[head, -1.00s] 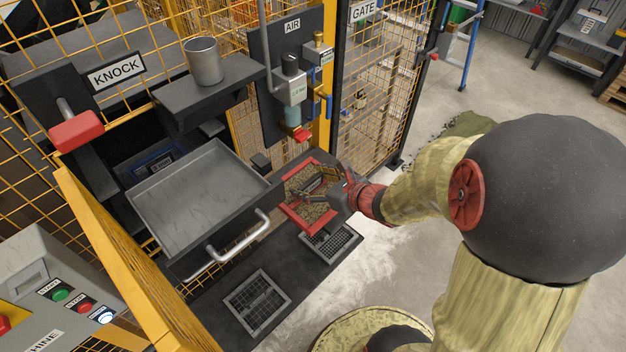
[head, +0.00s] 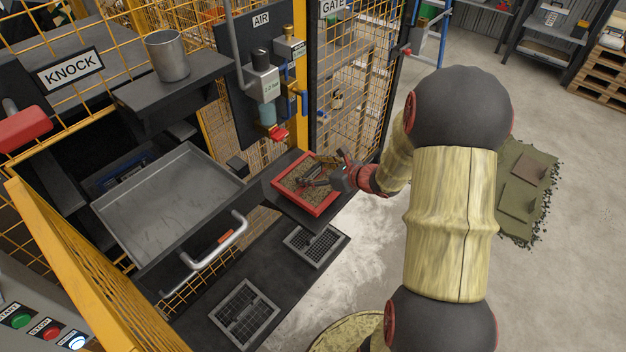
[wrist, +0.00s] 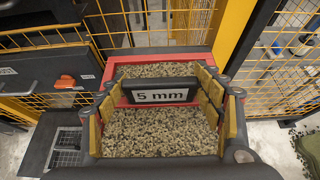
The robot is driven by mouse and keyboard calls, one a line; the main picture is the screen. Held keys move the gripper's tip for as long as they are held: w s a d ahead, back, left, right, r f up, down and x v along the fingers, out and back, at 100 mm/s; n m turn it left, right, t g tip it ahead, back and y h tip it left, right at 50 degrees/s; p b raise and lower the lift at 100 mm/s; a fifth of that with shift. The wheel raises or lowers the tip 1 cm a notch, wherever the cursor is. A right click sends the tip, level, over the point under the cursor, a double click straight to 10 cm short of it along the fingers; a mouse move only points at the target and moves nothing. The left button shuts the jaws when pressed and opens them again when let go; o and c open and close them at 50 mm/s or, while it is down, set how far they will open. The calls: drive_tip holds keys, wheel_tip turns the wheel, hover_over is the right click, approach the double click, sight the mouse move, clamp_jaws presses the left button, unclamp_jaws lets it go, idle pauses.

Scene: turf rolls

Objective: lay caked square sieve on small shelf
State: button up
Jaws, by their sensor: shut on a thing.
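The caked square sieve (head: 291,201) has a red frame and is filled with brown, gritty material. It sits at or just above the small dark shelf (head: 263,190) right of the metal tray; I cannot tell whether it fully rests there. My gripper (head: 327,177) is over the sieve's right side, shut on the sieve's upright dark bar. In the wrist view, the bar with its "5 mm" label (wrist: 161,96) stands between the yellow finger pads, with gritty material on both sides. The sieve's red rim (wrist: 150,69) shows behind it.
A large metal tray (head: 165,205) with a bar handle lies to the left. Two square grids (head: 315,243) are on the lower dark surface. The AIR panel with a red-tipped valve (head: 277,133) stands close behind. A metal cup (head: 168,56) is on a higher shelf.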

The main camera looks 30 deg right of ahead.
sight(315, 178)
drive_tip(key=shift+w+d+f+b, duration=0.15)
drive_tip(key=shift+f+b, duration=0.7)
drive_tip(key=shift+f, duration=0.8)
drive_tip(key=shift+f, duration=0.1)
drive_tip(key=o, duration=1.4)
drive_tip(key=shift+f, duration=0.1)
drive_tip(key=shift+o, duration=0.4)
drive_tip(key=shift+s+r, duration=0.2)
drive_tip(key=shift+r, duration=0.1)
drive_tip(key=p+v, duration=0.4)
drive_tip(key=v, duration=0.7)
drive_tip(key=shift+s, duration=0.35)
drive_tip(key=shift+d, duration=0.1)
